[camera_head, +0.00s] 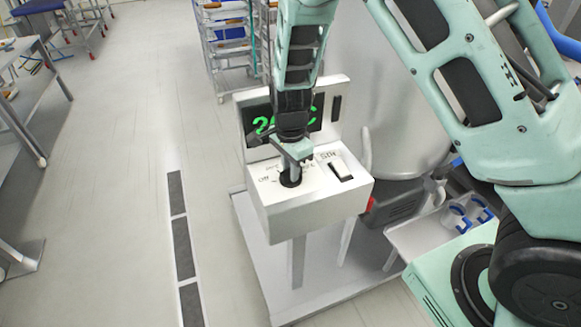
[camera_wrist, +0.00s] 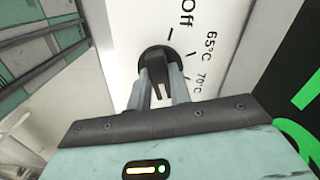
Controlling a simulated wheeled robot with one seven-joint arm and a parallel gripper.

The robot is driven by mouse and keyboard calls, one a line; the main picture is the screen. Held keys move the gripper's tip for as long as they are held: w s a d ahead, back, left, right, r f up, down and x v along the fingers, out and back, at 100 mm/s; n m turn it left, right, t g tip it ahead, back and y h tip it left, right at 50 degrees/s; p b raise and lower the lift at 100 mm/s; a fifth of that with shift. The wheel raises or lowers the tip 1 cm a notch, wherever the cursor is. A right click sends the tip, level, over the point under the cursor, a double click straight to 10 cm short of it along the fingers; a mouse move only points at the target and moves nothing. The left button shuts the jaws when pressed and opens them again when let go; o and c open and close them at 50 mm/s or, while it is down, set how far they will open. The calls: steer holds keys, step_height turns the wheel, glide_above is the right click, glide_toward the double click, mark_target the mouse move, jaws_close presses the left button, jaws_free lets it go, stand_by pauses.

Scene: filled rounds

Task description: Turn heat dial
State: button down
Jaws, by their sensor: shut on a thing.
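The heat dial (camera_head: 291,178) is a black round knob on the sloped top of a white control box (camera_head: 312,212). In the wrist view the dial (camera_wrist: 157,62) sits between my two fingers, beside printed marks reading Off, 65°C and 70°C. My gripper (camera_head: 292,163) points down onto the dial from above. It also shows in the wrist view (camera_wrist: 158,95), with its fingers closed on both sides of the knob's raised grip. The display (camera_head: 262,125) behind has green digits, partly hidden by my arm.
A black rocker switch (camera_head: 341,170) sits right of the dial. A large metal tank (camera_head: 395,110) stands behind the box. A wire rack cart (camera_head: 226,40) is at the back, and a table (camera_head: 30,85) is at the left. The floor between is clear.

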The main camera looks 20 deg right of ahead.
steer(key=shift+r, duration=0.1)
steer(key=c, duration=1.3)
jaws_free()
step_height(320, 180, up, 17)
steer(key=b, duration=0.3)
steer(key=shift+r, duration=0.15)
steer(key=s+a+f+n+b, duration=0.2)
steer(key=s+f+n, duration=0.1)
steer(key=s+n, duration=0.4)
steer(key=s+a+f+n+b, duration=0.2)
steer(key=s+f+n, duration=0.1)
steer(key=s+n, duration=0.5)
steer(key=s+a+f+n+b, duration=0.2)
steer(key=s+n, duration=0.6)
steer(key=s, duration=0.4)
steer(key=shift+a+f+y, duration=0.3)
steer(key=shift+a+f, duration=0.05)
steer(key=shift+f, duration=0.5)
